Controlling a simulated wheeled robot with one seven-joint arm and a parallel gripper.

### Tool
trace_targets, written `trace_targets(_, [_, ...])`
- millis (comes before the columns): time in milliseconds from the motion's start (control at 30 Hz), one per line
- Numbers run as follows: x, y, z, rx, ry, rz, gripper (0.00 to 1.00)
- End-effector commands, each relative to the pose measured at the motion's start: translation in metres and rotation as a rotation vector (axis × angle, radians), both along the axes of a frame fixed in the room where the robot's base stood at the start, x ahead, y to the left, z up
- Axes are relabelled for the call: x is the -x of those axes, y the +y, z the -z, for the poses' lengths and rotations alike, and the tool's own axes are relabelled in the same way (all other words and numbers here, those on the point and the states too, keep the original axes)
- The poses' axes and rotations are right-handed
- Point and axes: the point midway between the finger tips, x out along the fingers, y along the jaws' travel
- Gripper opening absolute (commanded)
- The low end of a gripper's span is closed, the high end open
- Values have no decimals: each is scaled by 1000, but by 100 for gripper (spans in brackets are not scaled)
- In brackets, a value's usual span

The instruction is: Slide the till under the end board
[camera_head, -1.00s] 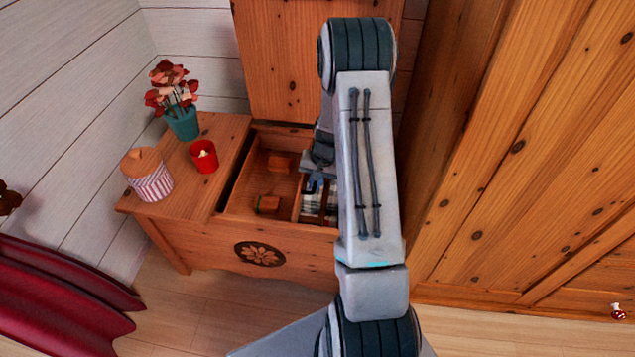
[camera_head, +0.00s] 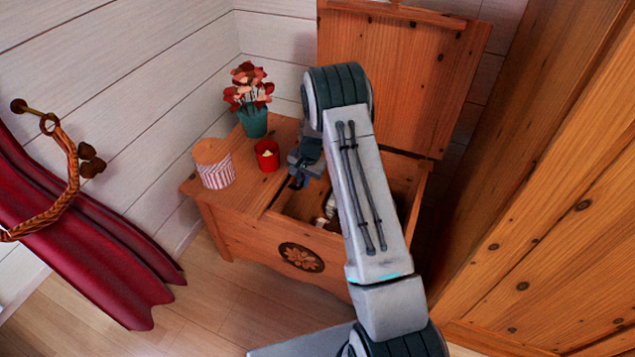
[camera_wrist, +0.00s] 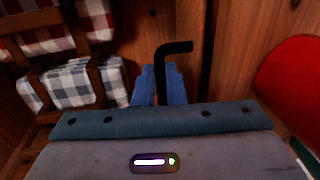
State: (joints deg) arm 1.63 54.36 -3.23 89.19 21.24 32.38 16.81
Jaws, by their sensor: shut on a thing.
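The open wooden chest (camera_head: 225,228) has a fixed end board (camera_head: 218,198) across its left top. My gripper (camera_head: 298,183) is low at the chest opening, beside the board's inner edge. In the wrist view, its blue fingertips (camera_wrist: 158,88) are shut on a black bent rod (camera_wrist: 172,48), whose short arm points right. Folded checked cloths (camera_wrist: 85,82) lie between brown wooden strips to the left. I cannot make out the till's full outline or how far it lies under the board. My arm hides much of the chest's inside.
On the end board stand a striped pot (camera_head: 216,172), a red candle cup (camera_head: 267,155) and a teal flower vase (camera_head: 254,123). The raised lid (camera_head: 410,80) is behind, a tall wooden cabinet (camera_head: 540,200) to the right and a red curtain (camera_head: 110,260) to the left.

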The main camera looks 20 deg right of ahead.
Motion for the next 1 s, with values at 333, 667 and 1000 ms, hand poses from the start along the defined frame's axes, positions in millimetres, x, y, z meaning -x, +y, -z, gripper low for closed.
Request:
trace_targets(333, [-10, 12, -1, -2, -3, -1, 0])
trace_targets(667, [-11, 15, -1, -2, -7, -4, 33])
trace_targets(1000, [-9, 11, -1, -1, -4, -1, 33])
